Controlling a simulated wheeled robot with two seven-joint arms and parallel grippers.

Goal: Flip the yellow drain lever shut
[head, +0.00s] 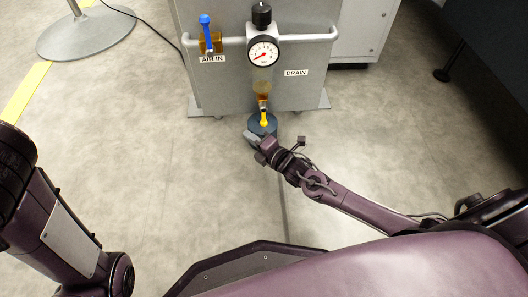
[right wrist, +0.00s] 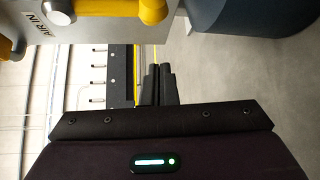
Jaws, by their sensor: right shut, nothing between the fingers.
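The yellow drain lever (head: 264,120) hangs below the brass valve and clear bowl under the gauge, beside the DRAIN label. In the right wrist view the yellow lever (right wrist: 112,8) lies along the top edge, its rounded end towards the dark cup; part is cut off by the frame. My right gripper (head: 252,137) is just below the lever in the head view. Its fingers (right wrist: 158,72) are together and empty, with a visible gap to the lever in the wrist view. My left arm shows at the lower left, but its gripper is out of frame.
A dark blue-grey cup (head: 271,126) stands under the drain. The pressure gauge (head: 263,52), a blue lever (head: 206,25) at AIR IN and a horizontal pipe are on the grey panel (head: 225,88). A round stand base (head: 85,35) is at upper left.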

